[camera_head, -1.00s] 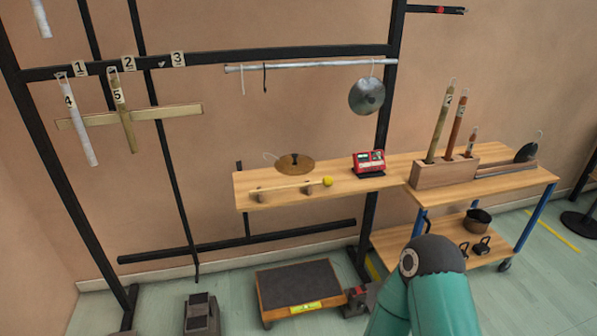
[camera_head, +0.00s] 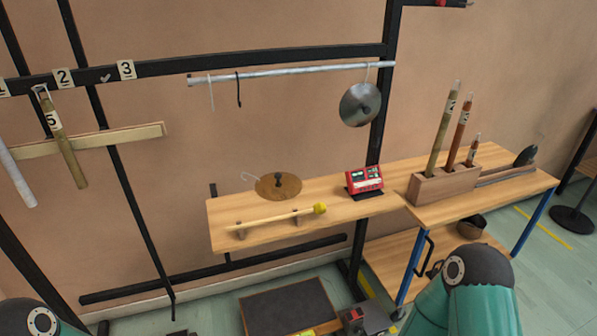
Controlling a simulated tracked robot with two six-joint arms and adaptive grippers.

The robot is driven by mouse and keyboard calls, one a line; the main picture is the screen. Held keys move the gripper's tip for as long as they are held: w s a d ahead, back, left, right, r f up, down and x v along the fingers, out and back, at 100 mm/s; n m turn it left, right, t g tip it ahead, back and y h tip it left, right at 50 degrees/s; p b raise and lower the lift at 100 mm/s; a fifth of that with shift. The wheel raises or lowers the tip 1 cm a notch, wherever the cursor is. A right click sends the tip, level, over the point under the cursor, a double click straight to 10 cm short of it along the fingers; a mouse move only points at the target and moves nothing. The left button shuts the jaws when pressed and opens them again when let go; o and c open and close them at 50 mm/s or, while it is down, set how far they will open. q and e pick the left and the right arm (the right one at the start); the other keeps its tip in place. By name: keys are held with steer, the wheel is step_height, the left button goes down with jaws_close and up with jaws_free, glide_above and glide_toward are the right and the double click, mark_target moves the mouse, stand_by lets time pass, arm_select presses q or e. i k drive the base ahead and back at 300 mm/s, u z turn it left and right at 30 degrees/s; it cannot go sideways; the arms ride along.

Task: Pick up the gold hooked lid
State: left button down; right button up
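The gold hooked lid (camera_head: 265,186) lies flat on the wooden shelf, towards its left end. It is a round brown-gold disc with a dark knob on top, and a pale wire hook sticks out to its left. Neither of my grippers is in view. Only a teal and dark part of my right arm shows at the bottom right, and a dark part of my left arm at the bottom left corner. Both are well below and apart from the lid.
A yellow-headed mallet (camera_head: 319,209) rests on supports in front of the lid. A red device (camera_head: 365,181) stands to the right. A silver lid (camera_head: 360,104) hangs from the rail (camera_head: 290,73) above. A wooden block (camera_head: 444,183) holds upright tubes. Black frame posts stand behind.

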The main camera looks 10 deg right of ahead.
mark_target(276, 185)
steer(key=u, duration=0.05)
steer(key=i, duration=0.9)
steer(key=u, duration=0.45)
